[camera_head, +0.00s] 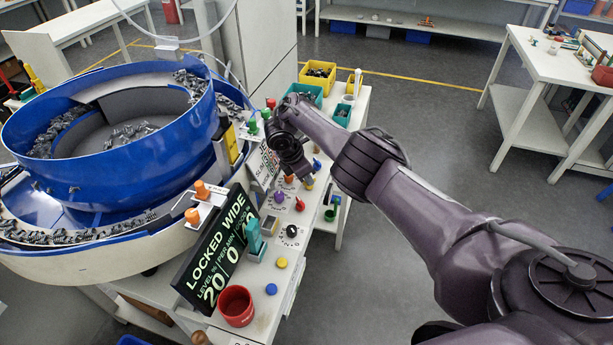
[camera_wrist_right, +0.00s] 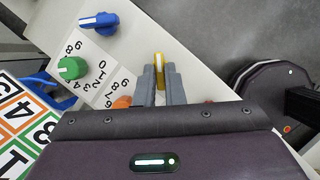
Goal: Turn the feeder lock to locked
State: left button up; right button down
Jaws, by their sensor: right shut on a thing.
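My right gripper (camera_wrist_right: 165,70) is shut on a slim yellow knob (camera_wrist_right: 159,63), which stands between its fingers in the right wrist view. In the head view the right gripper (camera_head: 300,170) is over the control panel beside the blue feeder bowl (camera_head: 110,140), and the arm partly hides the panel there. I read no label on the yellow knob, so I cannot tell from lettering that it is the feeder lock. The black display (camera_head: 215,250) reads "LOCKED WIDE", with "20" and "0" below. My left gripper is not in view.
Near the gripper are a blue knob (camera_wrist_right: 98,20), a green knob (camera_wrist_right: 72,68) and an orange knob (camera_wrist_right: 122,102). A purple knob (camera_head: 280,197), a red knob (camera_head: 300,204) and a red cup (camera_head: 236,305) are nearer the front. Open floor lies right of the bench.

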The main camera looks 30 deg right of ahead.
jog(key=c, duration=1.5)
grip_release()
jog(key=shift+r, duration=0.1)
jog(key=v, duration=0.7)
jog(key=shift+w+a+r, duration=0.1)
jog(key=shift+a+r, duration=0.1)
jog(key=shift+r, duration=0.15)
jog(key=shift+d+f, duration=0.1)
